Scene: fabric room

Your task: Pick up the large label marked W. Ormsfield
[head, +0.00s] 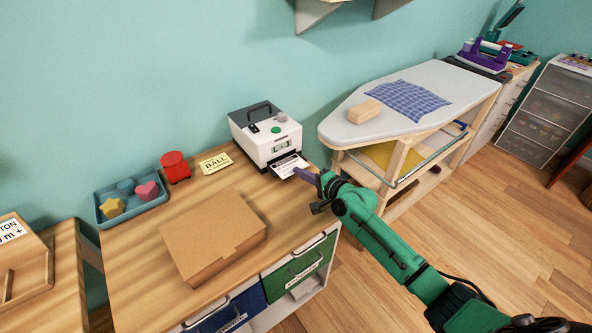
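A white label with dark print (287,164) sticks out of the front slot of a white and dark grey label printer (268,137) on the wooden table. Its print is too small to read here. My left gripper is not in view.
A closed cardboard box (212,236) lies at the table's front. A blue tray (106,212) with colored shapes, a red object (175,166) and a yellow "BALL" card (215,163) are behind it. An ironing board (440,81) stands right of the table.

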